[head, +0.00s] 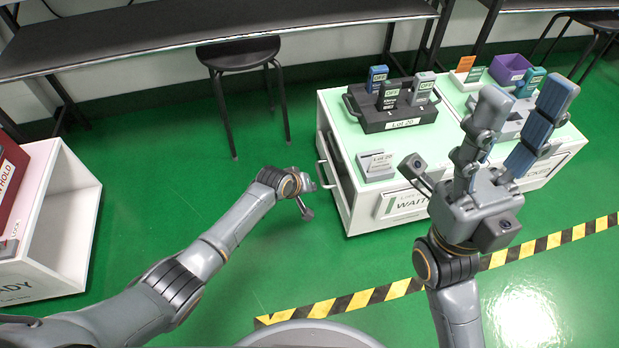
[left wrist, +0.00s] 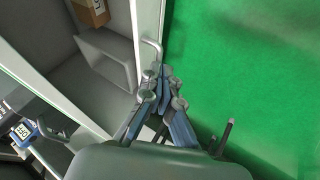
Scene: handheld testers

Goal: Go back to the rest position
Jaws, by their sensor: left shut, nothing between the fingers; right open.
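My left gripper (head: 306,207) is at the end of the arm coming in from the left. It hangs over the green floor, just left of the white cart. The left wrist view shows its fingers (left wrist: 166,88) together with nothing between them. My right gripper (head: 522,97) is raised in front of the right part of the cart, its fingers spread and pointing up and away. I see nothing held in it. It hides part of the cart top behind it.
A white cart (head: 338,108) carries a dark tray (head: 372,123) with several testers and a Lot 20 sign (head: 376,166). A purple bin (head: 509,68) stands farther right. A white cabinet (head: 68,225) is at left, a stool (head: 237,54) at the back. Green floor lies clear between.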

